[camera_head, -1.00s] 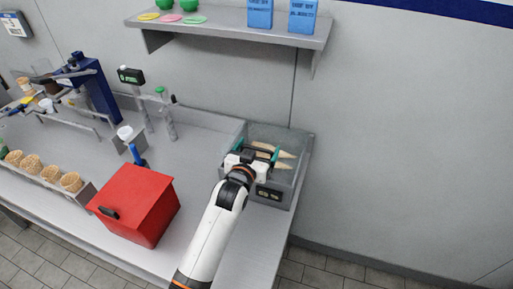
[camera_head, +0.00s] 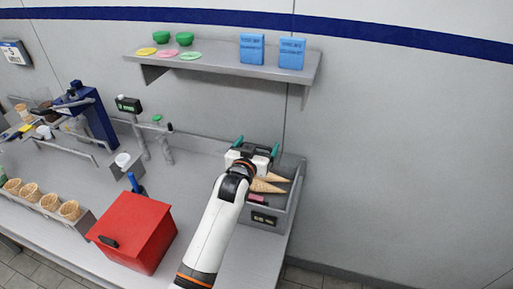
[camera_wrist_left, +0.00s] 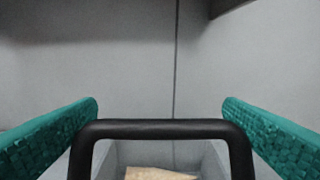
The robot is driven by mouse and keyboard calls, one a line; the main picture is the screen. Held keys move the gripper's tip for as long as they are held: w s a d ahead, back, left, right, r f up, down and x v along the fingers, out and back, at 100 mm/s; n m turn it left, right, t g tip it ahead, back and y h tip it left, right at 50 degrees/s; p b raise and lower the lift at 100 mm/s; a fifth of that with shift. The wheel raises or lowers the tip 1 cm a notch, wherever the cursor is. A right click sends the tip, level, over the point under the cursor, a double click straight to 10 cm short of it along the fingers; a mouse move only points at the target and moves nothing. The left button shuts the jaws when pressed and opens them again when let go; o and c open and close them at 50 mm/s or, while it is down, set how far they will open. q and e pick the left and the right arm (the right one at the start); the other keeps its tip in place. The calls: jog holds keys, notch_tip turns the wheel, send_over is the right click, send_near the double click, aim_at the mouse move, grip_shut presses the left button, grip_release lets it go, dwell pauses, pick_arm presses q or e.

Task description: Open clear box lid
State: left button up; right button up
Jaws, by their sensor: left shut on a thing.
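The grey box (camera_head: 291,202) with clear sides stands at the right end of the counter, and cones (camera_head: 268,186) lie inside it. My left gripper (camera_head: 256,146) is above the box's back part, its teal fingers pointing to the wall. Part of the box is hidden behind my left arm. My right gripper is not in view.
A red box (camera_head: 133,232) stands on the counter left of my arm. A wall shelf (camera_head: 225,67) with blue boxes and small bowls hangs above. Cone holders (camera_head: 62,216) and dispensers are at the left. The wall is close behind the clear box.

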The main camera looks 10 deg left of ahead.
pick_arm(q)
jog(key=shift+a, duration=0.1)
jog(key=o, duration=1.1)
jog(key=shift+c, duration=0.2)
jog(key=shift+w+f, duration=0.1)
jog(key=shift+w, duration=0.1)
jog(key=b+v, duration=0.2)
jog(key=v, duration=1)
jog(key=shift+b, duration=0.35)
jog(key=shift+f, duration=0.15)
